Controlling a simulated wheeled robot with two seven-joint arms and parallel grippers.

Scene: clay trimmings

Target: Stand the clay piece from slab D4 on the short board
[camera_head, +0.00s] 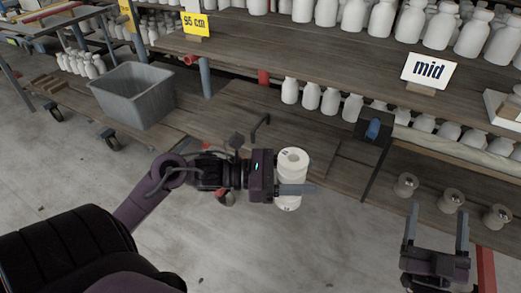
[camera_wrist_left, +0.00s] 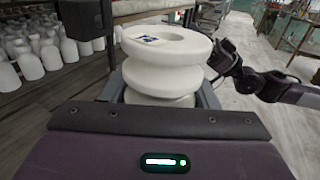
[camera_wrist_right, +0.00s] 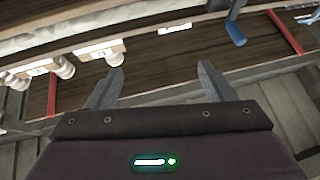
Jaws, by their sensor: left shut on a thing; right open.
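My left gripper (camera_head: 287,189) is shut on a white clay piece (camera_head: 291,164). The piece is rounded and ribbed, with a hole in its top. It is roughly upright in the air, in front of the lower shelf. In the left wrist view the clay piece (camera_wrist_left: 168,50) shows stacked bulges and a small dark-marked label on top; I cannot read the label. My right gripper (camera_head: 437,215) is open and empty, near the lower shelf at the right. I cannot tell which surface is the short board or which is slab D4.
White bottles crowd the shelves. A "mid" card (camera_head: 426,71) and a yellow "95 cm" sign (camera_head: 196,24) stand on the upper shelf (camera_head: 300,55). A grey bin (camera_head: 134,96) is at the left. Several spool-like pieces (camera_head: 452,201) stand at the lower right. The floor in front is clear.

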